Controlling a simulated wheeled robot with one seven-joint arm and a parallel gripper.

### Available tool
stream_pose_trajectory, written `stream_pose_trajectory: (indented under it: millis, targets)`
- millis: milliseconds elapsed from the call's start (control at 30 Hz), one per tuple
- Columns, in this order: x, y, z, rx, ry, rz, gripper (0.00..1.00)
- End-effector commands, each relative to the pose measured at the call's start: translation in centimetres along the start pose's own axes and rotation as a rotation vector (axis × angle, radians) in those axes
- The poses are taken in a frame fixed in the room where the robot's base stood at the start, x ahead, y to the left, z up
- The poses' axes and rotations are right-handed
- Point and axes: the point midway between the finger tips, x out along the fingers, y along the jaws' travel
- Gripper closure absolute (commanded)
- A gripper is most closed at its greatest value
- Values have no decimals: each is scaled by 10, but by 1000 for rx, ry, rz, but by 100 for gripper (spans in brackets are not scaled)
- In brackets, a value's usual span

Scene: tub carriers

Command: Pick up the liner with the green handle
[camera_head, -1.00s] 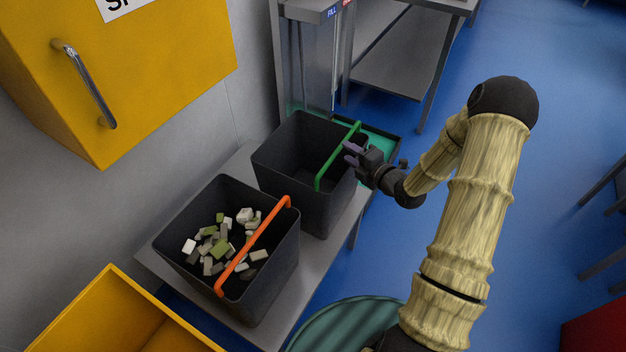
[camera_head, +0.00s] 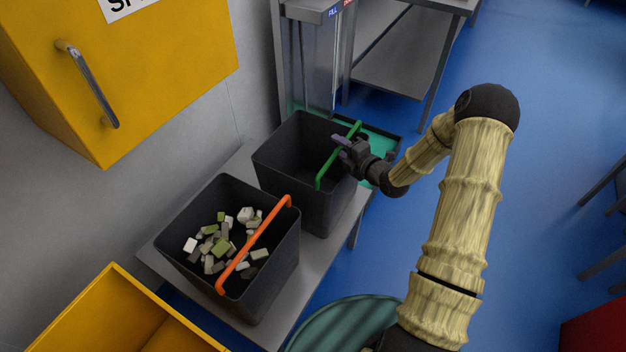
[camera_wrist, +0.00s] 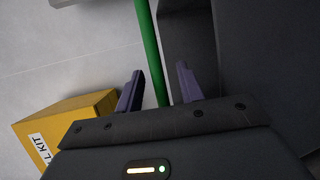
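The liner with the green handle (camera_head: 283,157) is a dark, empty-looking tub on the grey bench, behind the other tub. Its green handle (camera_head: 326,170) runs along its right side in the head view. My gripper (camera_head: 341,147) is at the upper part of this handle. In the wrist view the green handle (camera_wrist: 150,50) runs between the two fingers of my gripper (camera_wrist: 157,88), which are spread apart with gaps on both sides. Part of the handle near my gripper is hidden in the head view.
A second dark tub (camera_head: 262,296) with an orange handle (camera_head: 252,246) holds several pale and green blocks. A yellow wall cabinet (camera_head: 150,70) hangs at upper left. A yellow bin (camera_head: 100,300) stands at lower left. A teal tray (camera_head: 382,146) lies behind the liner.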

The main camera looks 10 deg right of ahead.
Motion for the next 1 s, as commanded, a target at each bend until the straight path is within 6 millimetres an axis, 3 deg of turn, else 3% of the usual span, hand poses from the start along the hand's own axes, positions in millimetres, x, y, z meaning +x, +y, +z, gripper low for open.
stream_pose_trajectory:
  millis: [67, 267, 667, 1000]
  targets:
    - [0, 0, 1, 0, -1, 0, 62]
    - [-1, 0, 2, 0, -3, 0, 100]
    - [-2, 4, 3, -1, -5, 4, 100]
    - [-5, 47, -2, -7, 10, 6, 100]
